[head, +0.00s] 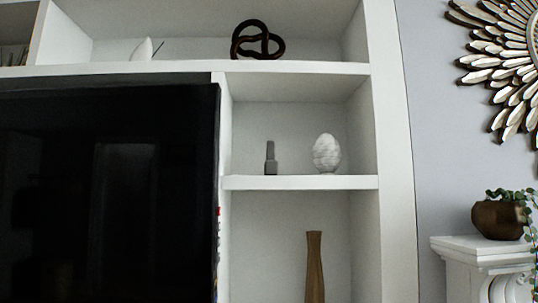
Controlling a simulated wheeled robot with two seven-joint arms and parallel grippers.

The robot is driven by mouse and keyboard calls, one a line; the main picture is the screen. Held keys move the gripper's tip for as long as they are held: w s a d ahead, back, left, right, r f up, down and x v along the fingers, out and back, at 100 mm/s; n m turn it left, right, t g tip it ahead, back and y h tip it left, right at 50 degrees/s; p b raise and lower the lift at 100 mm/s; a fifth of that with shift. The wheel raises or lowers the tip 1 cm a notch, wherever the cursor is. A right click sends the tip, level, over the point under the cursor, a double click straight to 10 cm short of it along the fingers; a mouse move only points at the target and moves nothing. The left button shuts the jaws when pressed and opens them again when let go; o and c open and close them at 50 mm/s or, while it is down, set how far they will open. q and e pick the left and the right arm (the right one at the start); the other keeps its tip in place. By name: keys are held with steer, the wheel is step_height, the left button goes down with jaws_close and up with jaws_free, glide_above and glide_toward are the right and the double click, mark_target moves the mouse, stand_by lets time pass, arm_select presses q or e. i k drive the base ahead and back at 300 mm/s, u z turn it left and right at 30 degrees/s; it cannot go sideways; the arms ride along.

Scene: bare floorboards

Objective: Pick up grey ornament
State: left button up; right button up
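A small grey ornament (271,159) with a square base and a narrow upright part stands on the middle shelf (300,183) of the white shelving unit, left of centre. A white, egg-shaped textured ornament (327,154) stands to its right on the same shelf, apart from it. Neither of my grippers shows in the head view.
A dark knot sculpture (257,41) and a white pointed object (142,49) sit on the upper shelf. A tall brown vase (314,268) stands below. A black television screen (108,195) is at left. A potted plant (499,220) stands on a white ledge (480,244) at right.

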mark_target(271, 165)
steer(key=u, duration=0.4)
steer(key=i, duration=1.65)
steer(key=z, duration=0.35)
steer(key=k, duration=1.3)
steer(key=z, duration=0.05)
steer(key=i, duration=0.7)
steer(key=u, duration=0.1)
